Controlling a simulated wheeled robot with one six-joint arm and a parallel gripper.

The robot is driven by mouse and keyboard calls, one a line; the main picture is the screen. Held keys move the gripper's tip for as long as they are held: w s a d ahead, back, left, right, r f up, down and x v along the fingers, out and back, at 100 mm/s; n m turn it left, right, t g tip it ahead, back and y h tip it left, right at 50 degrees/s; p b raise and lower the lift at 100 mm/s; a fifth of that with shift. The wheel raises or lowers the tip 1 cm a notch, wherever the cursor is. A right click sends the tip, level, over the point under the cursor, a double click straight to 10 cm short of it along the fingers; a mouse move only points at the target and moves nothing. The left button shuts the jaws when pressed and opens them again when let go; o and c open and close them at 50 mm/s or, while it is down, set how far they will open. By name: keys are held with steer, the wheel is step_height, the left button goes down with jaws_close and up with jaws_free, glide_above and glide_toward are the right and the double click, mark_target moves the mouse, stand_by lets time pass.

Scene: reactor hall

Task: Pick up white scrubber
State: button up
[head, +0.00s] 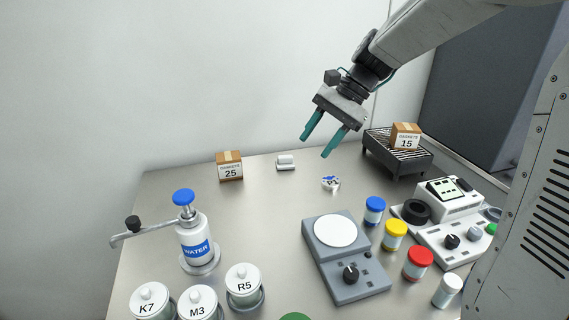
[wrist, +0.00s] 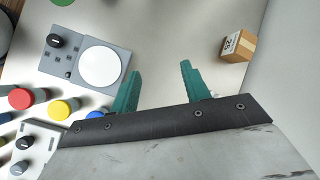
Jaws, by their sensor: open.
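The white scrubber (head: 285,162) appears to be the small white block near the back edge of the table in the head view, to the right of the box marked 25. My gripper (head: 314,147) is open and empty, held above the table with its teal fingers apart and pointing down to the left. In the head view it is to the right of the scrubber and clear of it. In the wrist view my open fingers (wrist: 160,68) show over bare table. A small pale bit shows beside the right finger there; I cannot tell whether it is the scrubber.
The gaskets box 25 (head: 230,167) stands left of the scrubber. A small white and blue piece (head: 330,183) lies to its right. A grey scale (head: 344,262), colored-lid jars (head: 395,235), a water dispenser (head: 196,243) and a black rack (head: 397,161) stand around.

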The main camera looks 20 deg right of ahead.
steer(key=w+d+f+m+y, duration=0.25)
steer(key=w+f+m, duration=0.2)
steer(key=w, duration=0.65)
steer(key=m+t+y, duration=0.3)
steer(key=m, duration=0.2)
glide_toward(286, 156)
steer(key=shift+s+a+r+h, duration=0.15)
steer(key=shift+a+r+h, duration=0.1)
steer(key=shift+a+r, duration=0.15)
steer(key=shift+a+f, duration=0.15)
steer(key=shift+f, duration=0.05)
steer(key=x, duration=0.7)
steer(key=shift+w+f, duration=0.2)
steer(key=shift+f, duration=0.1)
jaws_close()
